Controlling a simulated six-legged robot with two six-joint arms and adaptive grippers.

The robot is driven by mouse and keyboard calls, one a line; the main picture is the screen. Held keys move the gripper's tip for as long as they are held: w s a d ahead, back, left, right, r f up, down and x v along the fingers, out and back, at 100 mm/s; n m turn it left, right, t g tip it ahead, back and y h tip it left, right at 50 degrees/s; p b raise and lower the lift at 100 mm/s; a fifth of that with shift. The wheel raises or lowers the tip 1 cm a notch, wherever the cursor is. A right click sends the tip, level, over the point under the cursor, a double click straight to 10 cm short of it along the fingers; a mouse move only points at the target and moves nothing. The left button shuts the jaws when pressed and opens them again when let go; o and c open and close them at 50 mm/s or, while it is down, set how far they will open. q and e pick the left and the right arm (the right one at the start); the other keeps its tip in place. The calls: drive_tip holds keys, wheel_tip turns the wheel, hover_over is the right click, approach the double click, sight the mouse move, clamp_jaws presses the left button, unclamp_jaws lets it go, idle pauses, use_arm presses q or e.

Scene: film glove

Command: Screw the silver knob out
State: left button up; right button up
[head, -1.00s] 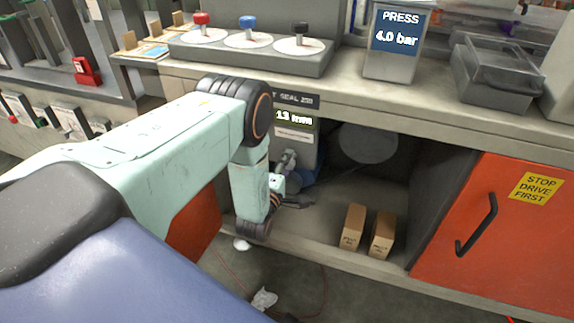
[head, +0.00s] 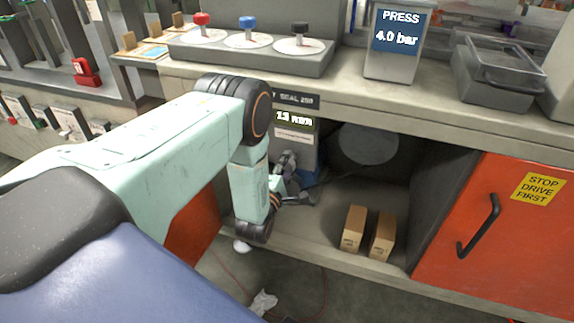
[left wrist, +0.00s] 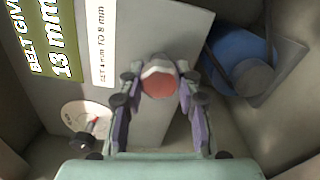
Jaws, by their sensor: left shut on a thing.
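The silver knob (left wrist: 161,66) shows end-on in the left wrist view, a pale silver rim around a reddish face. It sits in front of the grey upright panel (left wrist: 150,30) inside the open bay. My left gripper (left wrist: 160,88) has its two fingers on either side of the knob and is shut on it. In the head view my left gripper (head: 290,182) reaches into the bay below the display, and the knob is not clearly made out there. The panel's display (head: 293,120) reads 13 mm in the wrist view. My right gripper is not in view.
A small dial (left wrist: 84,118) lies left of the fingers. A blue motor-like part (left wrist: 240,62) is to their right. Two brown boxes (head: 353,229) stand on the bay floor. An orange door (head: 510,235) is at right. The worktop (head: 345,84) overhangs the bay.

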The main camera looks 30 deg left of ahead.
use_arm(q)
drive_tip(key=o, duration=1.2)
drive_tip(key=shift+w, duration=0.1)
drive_tip(key=v, duration=1.2)
drive_tip(key=shift+d+r, duration=0.1)
